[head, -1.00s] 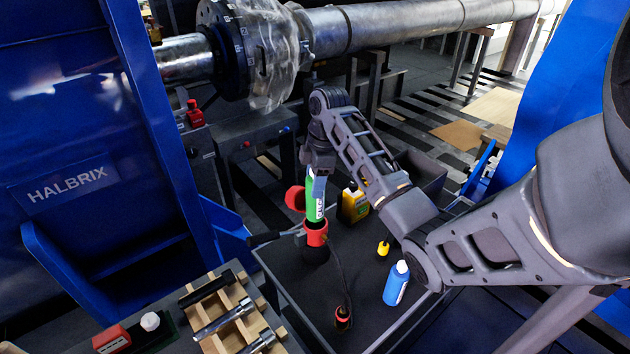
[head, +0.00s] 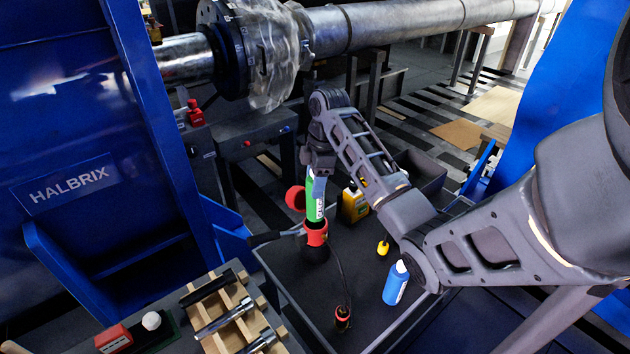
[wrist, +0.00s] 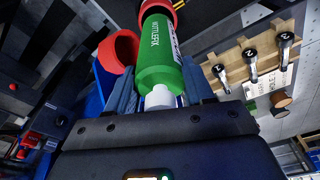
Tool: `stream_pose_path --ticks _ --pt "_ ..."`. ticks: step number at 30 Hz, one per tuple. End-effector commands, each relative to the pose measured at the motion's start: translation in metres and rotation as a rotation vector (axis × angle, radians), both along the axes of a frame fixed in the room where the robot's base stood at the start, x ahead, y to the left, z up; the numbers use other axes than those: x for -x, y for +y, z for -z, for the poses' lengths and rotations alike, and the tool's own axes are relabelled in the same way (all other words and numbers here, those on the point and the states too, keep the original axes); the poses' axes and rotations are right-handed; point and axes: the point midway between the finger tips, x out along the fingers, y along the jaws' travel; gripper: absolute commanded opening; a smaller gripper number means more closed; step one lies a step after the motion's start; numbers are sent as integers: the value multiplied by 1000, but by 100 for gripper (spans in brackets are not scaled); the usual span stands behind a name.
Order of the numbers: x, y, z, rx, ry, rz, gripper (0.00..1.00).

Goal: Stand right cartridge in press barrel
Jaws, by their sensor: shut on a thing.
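The green cartridge (head: 315,200) with a white label stands nearly upright in the head view, its lower end at the mouth of the red press barrel (head: 316,236). In the wrist view the cartridge (wrist: 160,55) reads "NOTTLEFIX" and its white nozzle points toward me. Its far end meets the red barrel rim (wrist: 160,8); how deep it sits inside is hidden. My gripper (head: 318,172) is shut on the cartridge's upper part, with fingers on both sides in the wrist view.
The dark cart top (head: 345,275) holds a blue bottle (head: 395,284), a yellow container (head: 354,205) and a small yellow item (head: 383,248). A wooden rack (head: 230,320) with metal tools stands front left. A blue machine (head: 80,150) rises at left.

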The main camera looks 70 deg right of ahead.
Motion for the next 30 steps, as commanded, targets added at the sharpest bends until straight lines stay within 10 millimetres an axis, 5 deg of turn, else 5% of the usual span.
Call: stream_pose_path --ticks 30 --pt "0 0 12 1 -1 -1 0"
